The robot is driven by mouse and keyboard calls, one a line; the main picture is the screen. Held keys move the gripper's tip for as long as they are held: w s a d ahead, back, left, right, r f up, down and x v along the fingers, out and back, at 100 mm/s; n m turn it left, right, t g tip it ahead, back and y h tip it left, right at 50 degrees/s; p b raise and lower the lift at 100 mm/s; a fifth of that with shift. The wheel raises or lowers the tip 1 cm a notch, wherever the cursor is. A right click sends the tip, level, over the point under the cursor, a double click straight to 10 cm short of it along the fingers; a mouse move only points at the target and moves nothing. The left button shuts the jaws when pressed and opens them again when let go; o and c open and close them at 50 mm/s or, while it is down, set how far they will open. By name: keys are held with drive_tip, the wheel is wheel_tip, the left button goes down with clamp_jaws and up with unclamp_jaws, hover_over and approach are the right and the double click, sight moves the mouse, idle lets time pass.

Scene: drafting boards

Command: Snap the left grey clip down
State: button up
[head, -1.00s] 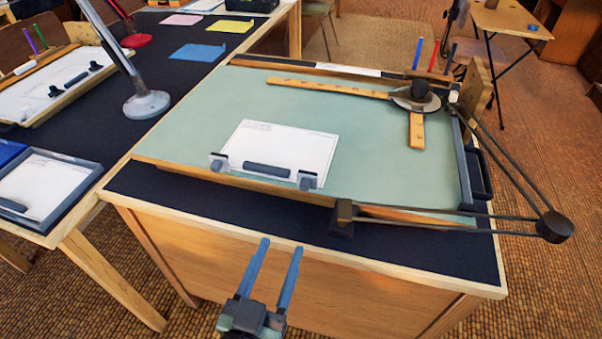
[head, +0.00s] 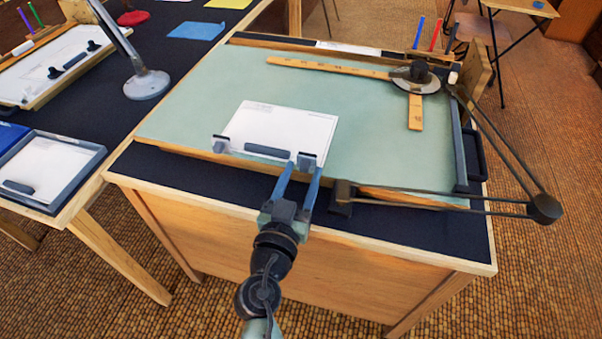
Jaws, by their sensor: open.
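The left grey clip (head: 220,144) sits at the lower left corner of a white sheet (head: 275,127), near the front edge of the green drafting board (head: 200,100). Its small size makes its exact tilt hard to tell. A second grey clip (head: 306,160) sits at the sheet's lower right corner, with a dark bar (head: 268,151) between the two. My gripper (head: 303,168) is open and empty. Its blue fingers reach over the board's front edge, their tips in the picture on either side of the right clip. I cannot tell whether they touch it. The left clip is clear of my gripper.
A drafting arm with wooden rulers (head: 330,67) lies at the board's back right. Its black base (head: 342,196) stands right of my gripper, with rods running to a joint (head: 544,207). A lamp base (head: 147,84) stands on the dark desk at left.

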clamp_jaws()
drive_tip(key=shift+r+p, duration=0.15)
drive_tip(key=shift+p, duration=0.2)
